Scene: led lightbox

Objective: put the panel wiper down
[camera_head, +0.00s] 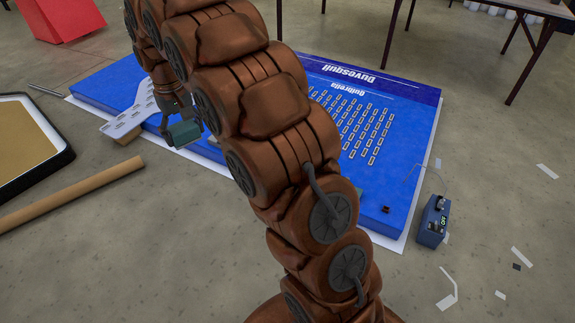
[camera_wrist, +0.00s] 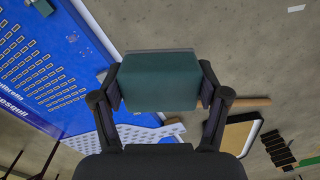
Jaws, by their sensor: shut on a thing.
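The panel wiper, a teal block (camera_head: 183,134) with a grey edge, hangs in my gripper (camera_head: 177,113) near the front left edge of the blue lightbox panel (camera_head: 318,67). In the wrist view the wiper (camera_wrist: 158,84) sits between both fingers of my gripper (camera_wrist: 160,92), which is shut on it. Grey floor shows around the wiper there, with the blue panel (camera_wrist: 82,108) to its left. How high the wiper is above the surface I cannot tell. My arm hides the middle of the panel.
A white perforated plate (camera_head: 131,117) lies across the panel's left end. A cardboard tube (camera_head: 75,193) and a black-rimmed tray (camera_head: 64,157) are on the floor at left. A small blue box (camera_head: 433,222) stands at right.

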